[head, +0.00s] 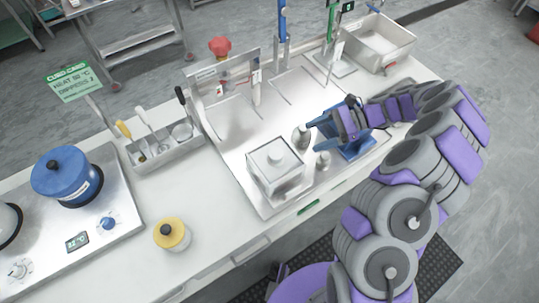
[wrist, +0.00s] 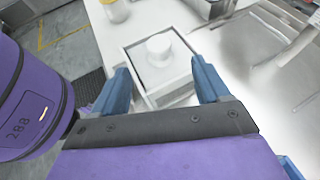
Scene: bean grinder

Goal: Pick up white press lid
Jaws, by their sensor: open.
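The white press lid (head: 276,157) is a square white piece with a raised round knob. It sits on top of a white box-shaped press (head: 279,181) at the front of the metal tray. In the wrist view the lid (wrist: 153,77) shows ahead of my gripper, with its knob (wrist: 159,46) at the middle. My gripper (head: 317,140) is to the right of the lid in the head view, open and empty. In the wrist view the two blue fingers of my gripper (wrist: 160,72) are spread apart, and the lid shows between and beyond them. I cannot tell the exact gap to it.
The metal tray (head: 233,135) lies around the press. A utensil caddy (head: 166,155) stands to its left. A yellow-lidded jar (head: 171,234) is at the front edge. A blue pot (head: 66,177) sits on the hotplate at far left.

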